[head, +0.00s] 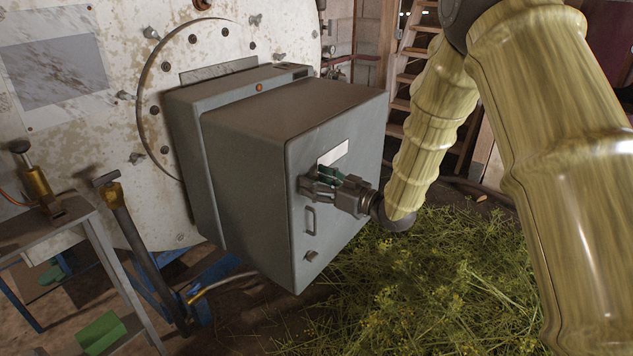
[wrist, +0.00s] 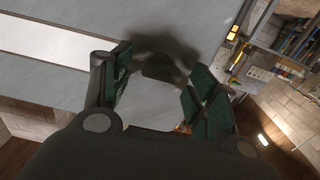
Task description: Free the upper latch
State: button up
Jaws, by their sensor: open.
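A grey metal cabinet (head: 245,135) is mounted on the large pale, stained vessel. My gripper (head: 314,186) is at the upper part of its front door, just below a white label (head: 333,153). The gripper covers the upper latch in the head view. In the wrist view, the open jaws with green pads (wrist: 163,88) stand on either side of a small dark knob (wrist: 160,67) on the door, which looks like the upper latch. I see no clear contact with it. The lower latch (head: 311,256) sits near the door's bottom, under a bar handle (head: 310,220).
Cut green herbs (head: 420,290) cover the floor below and right of the cabinet. A metal stand with a brass fitting (head: 38,180) is at the left. A wooden ladder (head: 410,55) stands behind my arm.

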jog(key=shift+w+a, duration=0.1)
jog(key=shift+a, duration=0.05)
jog(key=c, duration=1)
